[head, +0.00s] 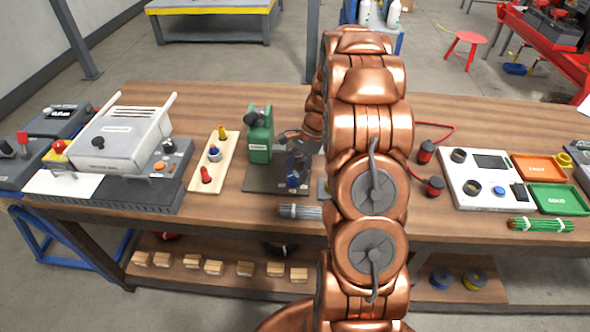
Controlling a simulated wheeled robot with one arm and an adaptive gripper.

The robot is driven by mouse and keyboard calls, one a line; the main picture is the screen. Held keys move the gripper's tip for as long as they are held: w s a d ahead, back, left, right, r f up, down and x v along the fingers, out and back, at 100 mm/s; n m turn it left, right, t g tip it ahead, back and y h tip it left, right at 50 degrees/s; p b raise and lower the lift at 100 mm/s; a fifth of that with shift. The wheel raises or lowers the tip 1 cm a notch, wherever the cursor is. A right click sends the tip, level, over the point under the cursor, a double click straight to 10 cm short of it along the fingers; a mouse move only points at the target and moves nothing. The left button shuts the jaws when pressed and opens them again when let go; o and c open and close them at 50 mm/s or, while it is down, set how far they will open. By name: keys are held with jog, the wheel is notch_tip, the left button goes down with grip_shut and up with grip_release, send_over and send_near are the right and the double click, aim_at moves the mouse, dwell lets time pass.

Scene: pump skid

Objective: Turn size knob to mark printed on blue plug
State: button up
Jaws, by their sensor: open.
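A light wooden board (226,172) left of centre holds three upright plugs. The blue plug (214,152) stands in the middle, between a yellow plug (222,132) and a red plug (206,175). Any mark on the blue plug is too small to read. A grey machine (120,125) at the left has a dark knob (98,142) on its front and another knob (168,146) on its right side. I cannot tell which is the size knob. My gripper (297,156) is open, partly hidden by my copper arm, over the dark base plate beside the green device. It holds nothing I can see.
The green device (259,138) stands on a dark plate (262,178) with a blue part (293,180). At the right are a white panel (475,198), an orange tray (538,167) and a green tray (558,197).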

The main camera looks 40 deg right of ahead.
jog(key=shift+a+f, duration=0.3)
jog(key=shift+f, duration=0.3)
jog(key=shift+c, duration=0.4)
jog(key=c, duration=1)
jog(key=shift+c, duration=0.2)
